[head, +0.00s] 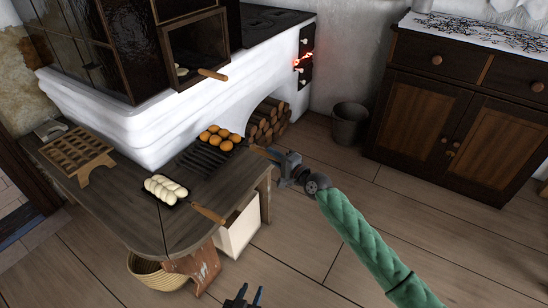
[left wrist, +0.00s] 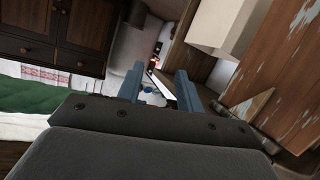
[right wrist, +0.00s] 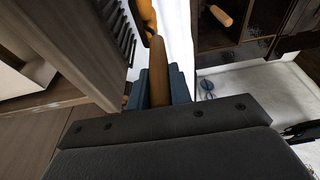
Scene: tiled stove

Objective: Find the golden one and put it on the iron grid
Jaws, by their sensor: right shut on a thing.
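Golden-brown rolls (head: 220,138) sit close together on a dark pan at the back end of the black iron grid (head: 200,161). I cannot tell whether the pan touches the grid. My right gripper (head: 274,154) is shut on the pan's wooden handle, which shows between the fingers in the right wrist view (right wrist: 158,75). That view also shows golden rolls (right wrist: 147,14) and grid bars (right wrist: 119,30). My left gripper (head: 243,296) is open and empty, low in front of the bench.
The wooden bench (head: 120,210) bears a wooden rack (head: 76,153) at left. The oven opening (head: 197,50) holds pale dough on a pan with a handle (head: 212,74). A white box (head: 238,229) and basket (head: 150,273) stand below.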

